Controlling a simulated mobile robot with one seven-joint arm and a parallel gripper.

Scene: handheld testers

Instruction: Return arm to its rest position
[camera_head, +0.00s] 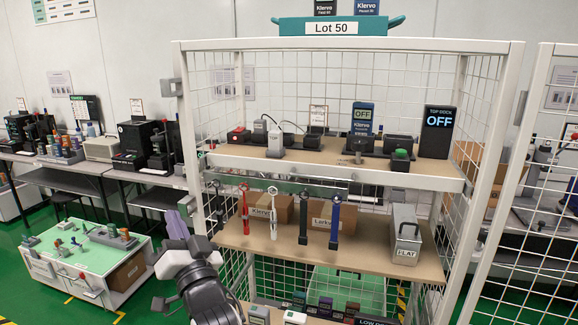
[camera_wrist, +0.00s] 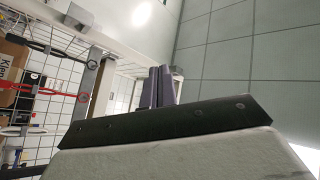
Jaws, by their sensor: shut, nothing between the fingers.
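My gripper (camera_head: 177,222) is at the left front post of the wire-sided rack (camera_head: 362,46) in the head view, raised in front of it. Its purple-grey fingers also show in the wrist view (camera_wrist: 158,85), standing close together and shut with nothing between them. The white and dark wrist of my arm shows below it in the head view. In the wrist view the gripper points up towards the wall and ceiling, with the rack frame to its left. I cannot tell from the pictures how far it is from the post.
The rack's upper shelf holds testers and a dock reading OFF (camera_head: 438,132). Handheld tools, including a red one (camera_head: 244,212), hang below it. A grey case (camera_head: 405,235) stands on the middle shelf. A low green-topped table (camera_head: 85,250) is at the left, with open green floor around it.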

